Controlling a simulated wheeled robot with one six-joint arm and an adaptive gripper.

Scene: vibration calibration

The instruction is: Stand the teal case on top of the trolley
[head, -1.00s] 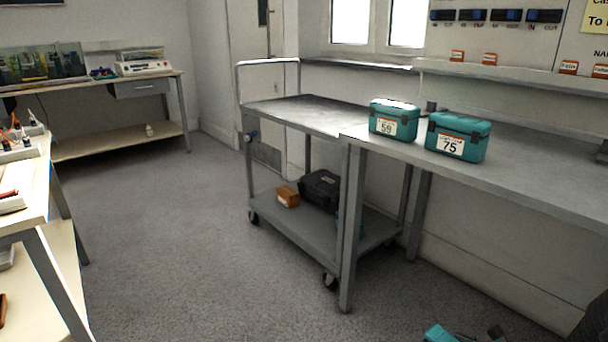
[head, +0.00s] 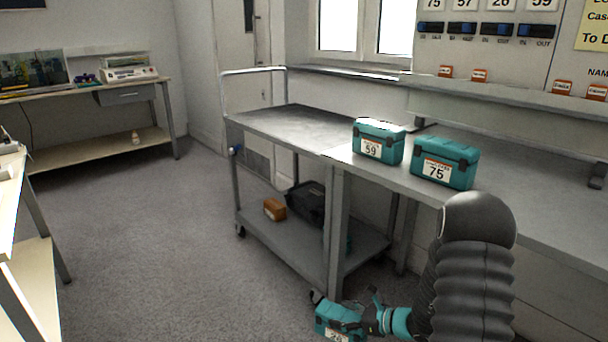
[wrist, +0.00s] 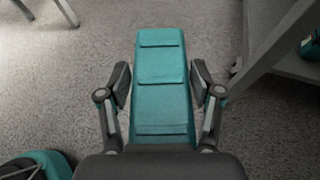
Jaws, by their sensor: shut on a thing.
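A teal case (head: 337,318) with a white label, its number hard to read, is in my gripper (head: 350,306) low over the floor, in front of the bench and trolley. In the wrist view the teal case (wrist: 162,88) lies between the two fingers of my gripper (wrist: 160,84), which is shut on it. The grey trolley (head: 290,124) stands against the end of the bench, its bare top level or nearly so with it. Two more teal cases, labelled 59 (head: 378,142) and 75 (head: 444,163), stand on the bench.
The grey bench (head: 540,205) runs right from the trolley. The trolley's lower shelf (head: 290,243) carries a brown box (head: 274,209) and a black case (head: 307,202); something teal is partly hidden behind the bench leg (head: 338,225). Open floor (head: 150,250) lies left of the trolley.

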